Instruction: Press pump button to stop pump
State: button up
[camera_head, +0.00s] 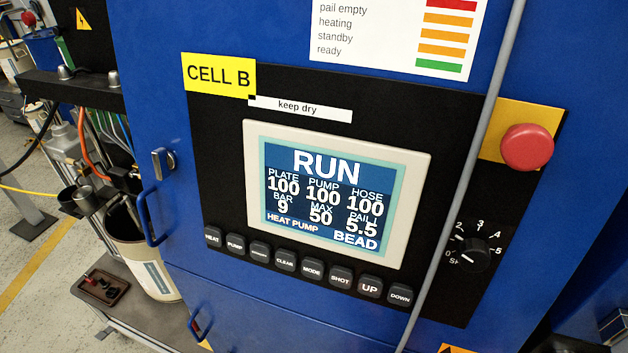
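The pump button (235,243) is a dark square key labelled PUMP, second from the left in the row of keys under the display. It sits between the HEAT key (212,238) and a key with small lettering (259,250). The display (340,195) is lit and reads RUN, with PLATE 100, PUMP 100, HOSE 100, BAR 9, MAX 50, and HEAT PUMP and BEAD at the bottom. My gripper is not in view, and nothing touches the keys.
A grey cable (465,150) hangs in front of the panel, right of the display. A red mushroom button (526,147) and a rotary knob (474,253) are at right. A blue door handle (150,215) sticks out at left, near a white pail (150,265).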

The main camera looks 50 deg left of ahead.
aim_at(236, 243)
jog(key=k, duration=0.4)
jog(key=u, duration=1.55)
jog(key=i, duration=0.2)
jog(key=u, duration=0.5)
